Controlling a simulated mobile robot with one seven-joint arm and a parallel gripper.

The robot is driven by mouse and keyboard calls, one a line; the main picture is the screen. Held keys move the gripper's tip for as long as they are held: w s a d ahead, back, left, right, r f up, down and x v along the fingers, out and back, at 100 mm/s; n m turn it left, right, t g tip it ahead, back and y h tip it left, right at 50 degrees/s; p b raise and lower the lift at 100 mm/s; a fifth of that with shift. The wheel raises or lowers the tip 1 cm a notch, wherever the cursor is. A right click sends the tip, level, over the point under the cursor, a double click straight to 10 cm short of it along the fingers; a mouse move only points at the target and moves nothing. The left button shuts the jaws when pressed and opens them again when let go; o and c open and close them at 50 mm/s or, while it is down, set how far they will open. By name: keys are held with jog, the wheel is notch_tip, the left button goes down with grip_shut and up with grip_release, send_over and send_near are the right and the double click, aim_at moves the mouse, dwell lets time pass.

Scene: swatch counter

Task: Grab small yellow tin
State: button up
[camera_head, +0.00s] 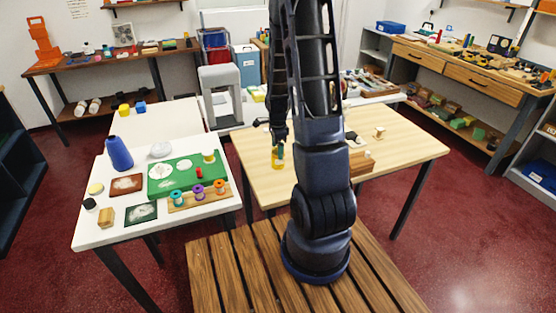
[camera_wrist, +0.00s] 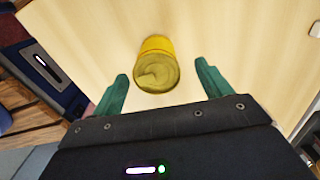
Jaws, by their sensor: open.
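A small yellow tin (camera_wrist: 157,66) stands on the light wooden table (camera_wrist: 240,40) in the wrist view. Its round, dull yellow top faces the camera. My gripper (camera_wrist: 160,85) has its two green fingers spread, one to each side of the tin and apart from it. The tin lies between and slightly beyond the fingertips. In the head view the tin (camera_head: 277,160) shows as a small yellow shape at the left part of the wooden table, just under my gripper (camera_head: 279,150). My arm hides part of the table there.
A white table (camera_head: 95,232) at left holds a green mat (camera_head: 165,186), a blue bottle (camera_head: 119,153) and several spools on a wooden strip. A wooden block (camera_head: 361,163) and a small pale item (camera_head: 379,132) stand on the wooden table. Its right part is clear.

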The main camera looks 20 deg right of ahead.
jog(key=shift+s+f, duration=0.15)
jog(key=shift+f, duration=1.3)
jog(key=shift+s+f, duration=0.1)
jog(key=shift+f, duration=1.35)
jog(key=c, duration=1.2)
